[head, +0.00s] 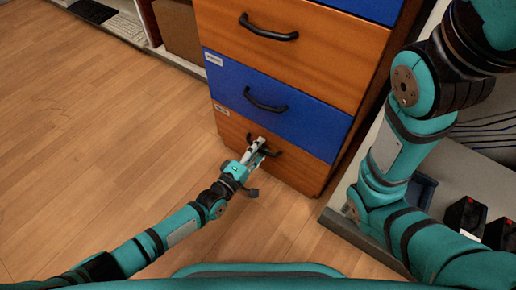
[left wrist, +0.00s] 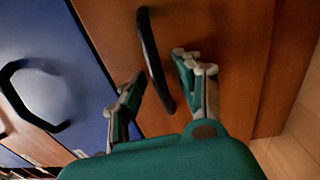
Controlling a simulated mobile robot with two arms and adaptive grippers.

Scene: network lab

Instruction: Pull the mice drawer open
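A drawer cabinet with wood-coloured and blue fronts stands in the head view. Its lowest visible drawer (head: 300,172) has a wood-coloured front, a dark bar handle (head: 277,152) and a small label (head: 221,109) too small to read, so I cannot tell the mice drawer by its text. This drawer looks shut. My left gripper (head: 257,147) is at this handle. In the left wrist view its two fingers (left wrist: 158,72) are apart, one on each side of the dark handle (left wrist: 147,40); I cannot tell whether they touch it. My right gripper is out of view.
Above are a blue drawer (head: 262,100) and another wood-coloured drawer (head: 300,45), both looking shut. To the right, a shelf unit holds dark and red items (head: 465,215) and a blue bin (head: 424,188). The wooden floor (head: 110,140) left of the cabinet is clear.

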